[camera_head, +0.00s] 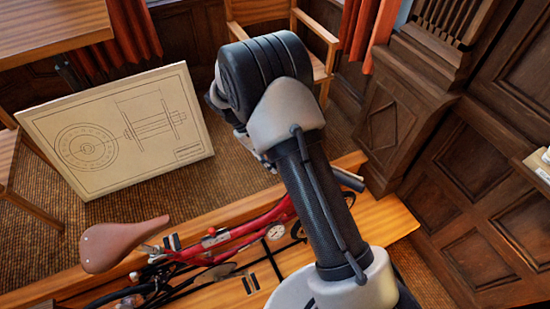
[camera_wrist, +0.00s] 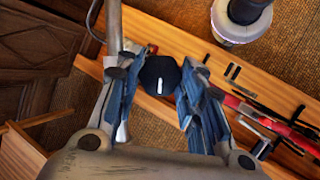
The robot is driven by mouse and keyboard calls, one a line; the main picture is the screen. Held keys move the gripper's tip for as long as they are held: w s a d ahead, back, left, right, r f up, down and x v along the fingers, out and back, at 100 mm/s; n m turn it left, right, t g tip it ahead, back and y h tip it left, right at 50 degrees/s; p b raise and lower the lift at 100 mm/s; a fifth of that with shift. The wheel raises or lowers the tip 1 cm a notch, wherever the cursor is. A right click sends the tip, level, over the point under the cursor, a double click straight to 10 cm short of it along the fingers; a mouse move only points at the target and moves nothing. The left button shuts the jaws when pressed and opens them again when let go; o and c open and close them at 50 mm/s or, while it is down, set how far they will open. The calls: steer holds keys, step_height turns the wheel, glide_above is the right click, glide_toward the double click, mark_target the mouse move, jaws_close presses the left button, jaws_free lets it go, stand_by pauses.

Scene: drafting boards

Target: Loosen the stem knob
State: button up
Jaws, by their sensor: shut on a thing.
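The stem knob (camera_wrist: 158,72) is round and black with a short white mark, seen between the fingers in the wrist view. The white mark stands close to upright in that picture. My gripper (camera_wrist: 157,90) is shut on the knob, with one blue-grey finger on each side. The red bicycle (camera_head: 235,238) lies along the wooden bench in the head view, and its red tube (camera_wrist: 250,112) shows at the right in the wrist view. My arm hides the knob and the gripper in the head view.
A drawing board (camera_head: 115,130) leans behind the bench at the left. The brown saddle (camera_head: 122,243) sticks out at the bench's left. A wooden chair (camera_head: 318,60) stands behind my arm. Dark panelling (camera_head: 480,200) closes the right side. The wooden bench (camera_head: 385,222) has bare room at its right end.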

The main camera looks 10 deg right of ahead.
steer(key=n+t+h, duration=0.1)
steer(key=n, duration=0.5)
steer(key=shift+s+a, duration=0.1)
steer(key=shift+b, duration=0.3)
stand_by(0.3)
steer(key=o, duration=1.1)
steer(key=shift+c, duration=0.2)
steer(key=v, duration=1.2)
steer(key=shift+a+f, duration=0.15)
steer(key=shift+a, duration=0.1)
steer(key=shift+s, duration=0.2)
